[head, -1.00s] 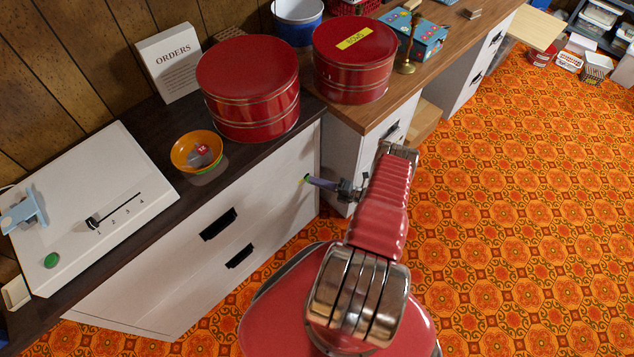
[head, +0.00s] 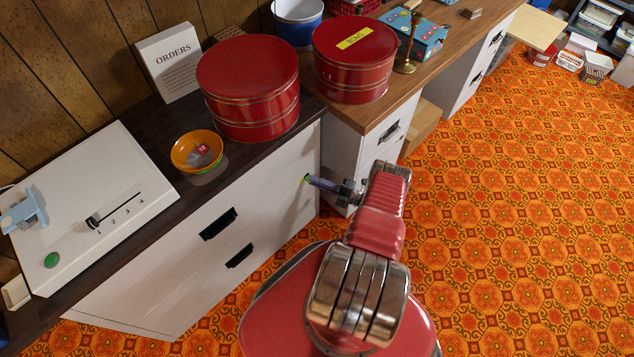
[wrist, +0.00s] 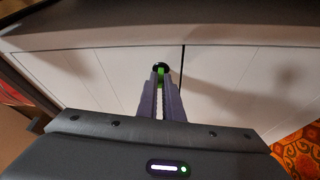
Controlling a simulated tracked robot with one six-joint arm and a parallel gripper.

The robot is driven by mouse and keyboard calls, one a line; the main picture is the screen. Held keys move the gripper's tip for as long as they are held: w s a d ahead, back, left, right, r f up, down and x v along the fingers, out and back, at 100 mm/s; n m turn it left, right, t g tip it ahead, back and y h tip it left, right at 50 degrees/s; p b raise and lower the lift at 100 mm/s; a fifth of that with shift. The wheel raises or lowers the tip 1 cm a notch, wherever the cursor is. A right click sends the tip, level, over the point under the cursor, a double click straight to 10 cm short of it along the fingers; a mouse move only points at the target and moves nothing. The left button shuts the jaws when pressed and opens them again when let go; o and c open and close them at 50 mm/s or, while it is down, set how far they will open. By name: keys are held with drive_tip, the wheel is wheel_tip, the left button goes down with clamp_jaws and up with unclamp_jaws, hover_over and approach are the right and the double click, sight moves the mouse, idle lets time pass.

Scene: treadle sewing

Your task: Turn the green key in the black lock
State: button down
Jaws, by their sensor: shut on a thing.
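The black lock (wrist: 161,66) is set in the white cabinet front, in the upper middle of the wrist view. The green key (wrist: 160,75) is at the lock, between the tips of my gripper (wrist: 161,88). My gripper's purple fingers are shut on the key. In the head view my gripper (head: 311,180) reaches left to the cabinet's face, near its right end, with a small bit of green at the tips. The lock is hidden there by the fingertips. I cannot tell how far the key is turned.
The white cabinet (head: 275,200) has a dark top (head: 145,150) that overhangs the lock. On it stand an orange bowl (head: 185,165), a red tin (head: 250,115) and a white control panel (head: 75,200). A wooden desk (head: 375,110) adjoins at right. The patterned floor (head: 520,230) is open.

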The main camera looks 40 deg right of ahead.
drive_tip(key=shift+r, duration=0.1)
drive_tip(key=c, duration=1.8)
unclamp_jaws()
drive_tip(key=shift+c, duration=0.2)
drive_tip(key=shift+s, duration=0.15)
drive_tip(key=shift+c, duration=0.4)
drive_tip(key=s, duration=0.6)
drive_tip(key=shift+s, duration=0.4)
drive_tip(key=shift+d, duration=0.1)
